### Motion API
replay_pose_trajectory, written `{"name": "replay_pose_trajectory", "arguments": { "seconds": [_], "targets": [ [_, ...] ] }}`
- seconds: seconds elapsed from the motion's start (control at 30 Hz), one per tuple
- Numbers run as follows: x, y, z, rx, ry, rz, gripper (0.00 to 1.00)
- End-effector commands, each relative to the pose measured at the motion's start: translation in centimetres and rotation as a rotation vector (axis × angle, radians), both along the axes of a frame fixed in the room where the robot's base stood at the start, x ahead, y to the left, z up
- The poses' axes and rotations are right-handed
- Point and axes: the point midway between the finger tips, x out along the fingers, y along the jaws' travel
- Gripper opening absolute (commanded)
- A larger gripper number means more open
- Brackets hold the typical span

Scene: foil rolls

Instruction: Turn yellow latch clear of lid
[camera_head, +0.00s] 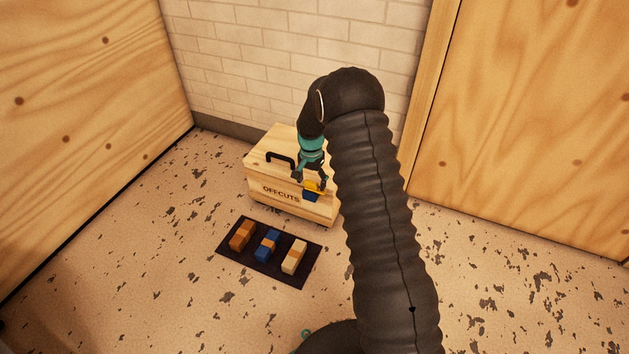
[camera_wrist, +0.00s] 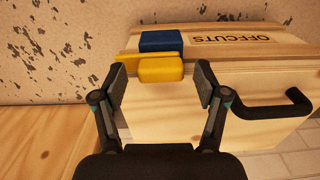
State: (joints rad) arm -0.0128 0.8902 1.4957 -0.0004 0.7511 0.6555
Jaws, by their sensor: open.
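A pale wooden box marked OFFCUTS (camera_head: 262,187) stands on the floor, its lid (camera_head: 264,146) down and a black handle (camera_head: 280,157) on top. The yellow latch (camera_head: 314,187) is at the box's upper front edge, near the right end, just above a blue block (camera_head: 311,197). In the wrist view the yellow latch (camera_wrist: 160,69) lies between the fingertips, with the blue block (camera_wrist: 160,41) beyond it. My gripper (camera_wrist: 160,84) is open, one finger each side of the latch's raised part, with visible gaps. In the head view my gripper (camera_head: 311,180) is partly hidden against the latch.
A dark mat (camera_head: 256,276) lies in front of the box, bearing an orange-brown piece (camera_head: 240,236), a blue piece (camera_head: 267,246) and a cream piece (camera_head: 294,256). Wooden panels (camera_head: 80,120) (camera_head: 530,130) stand left and right, a brick wall (camera_head: 260,60) behind. Speckled floor lies clear around the mat.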

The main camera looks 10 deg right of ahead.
Motion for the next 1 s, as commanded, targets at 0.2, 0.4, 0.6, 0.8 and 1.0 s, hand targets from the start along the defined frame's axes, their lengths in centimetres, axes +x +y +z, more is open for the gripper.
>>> {"name": "replay_pose_trajectory", "arguments": {
  "seconds": [0.2,0.4,0.6,0.8,1.0],
  "targets": [
    [-0.1,0.1,0.4,0.000,0.002,0.001,0.73],
    [-0.1,0.1,3.3,0.000,0.000,0.001,0.73],
    [-0.1,0.0,7.4,0.000,-0.001,0.000,0.73],
    [-0.1,0.0,10.5,0.000,-0.001,0.000,0.73],
    [-0.2,0.0,11.8,0.000,0.000,0.000,0.73]
  ]
}}
